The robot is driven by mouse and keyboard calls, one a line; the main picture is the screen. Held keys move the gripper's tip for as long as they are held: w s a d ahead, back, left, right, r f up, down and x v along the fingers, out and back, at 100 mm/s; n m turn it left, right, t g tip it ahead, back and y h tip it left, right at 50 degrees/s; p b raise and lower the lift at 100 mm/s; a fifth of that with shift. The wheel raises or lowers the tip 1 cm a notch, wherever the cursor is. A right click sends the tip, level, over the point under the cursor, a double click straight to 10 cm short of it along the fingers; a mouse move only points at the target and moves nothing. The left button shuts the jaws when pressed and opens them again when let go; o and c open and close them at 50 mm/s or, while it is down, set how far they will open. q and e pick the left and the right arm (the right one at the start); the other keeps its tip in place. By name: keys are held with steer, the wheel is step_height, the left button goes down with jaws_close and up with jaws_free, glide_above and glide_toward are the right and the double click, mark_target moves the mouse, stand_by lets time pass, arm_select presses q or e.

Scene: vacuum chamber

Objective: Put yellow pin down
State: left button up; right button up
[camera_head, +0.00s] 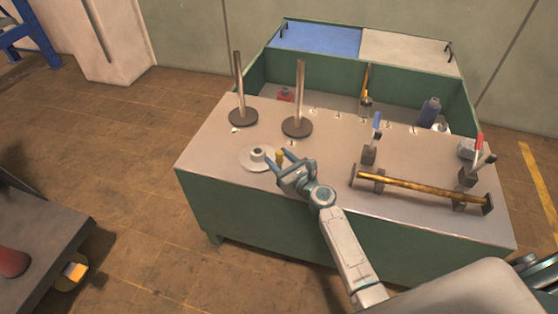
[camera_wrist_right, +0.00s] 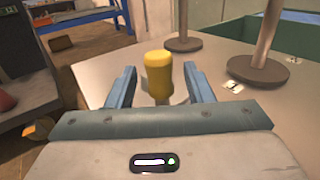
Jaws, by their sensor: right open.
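The yellow pin (camera_head: 281,155) stands upright on the grey worktop (camera_head: 225,150), by the right side of a pale round flanged disc (camera_head: 252,163). My right gripper (camera_head: 287,163) is low over the worktop, with its fingers around the pin's place. In the right wrist view the yellow pin (camera_wrist_right: 158,72) shows between the two blue fingers of the gripper (camera_wrist_right: 157,88). The fingers are open, with a visible gap on each side of the pin. The pin's lower end is partly hidden behind the gripper body. My left gripper is not in view.
Two upright rods on dark round bases (camera_head: 242,118) (camera_head: 297,127) stand behind the pin. A brass bar on supports (camera_head: 425,189) lies to the right, near several small upright tools. An open green-walled bin (camera_head: 330,100) is at the back. The worktop's front left is clear.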

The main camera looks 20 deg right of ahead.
steer(key=shift+c, duration=0.2)
steer(key=shift+w, duration=0.1)
jaws_close()
steer(key=shift+r, duration=0.2)
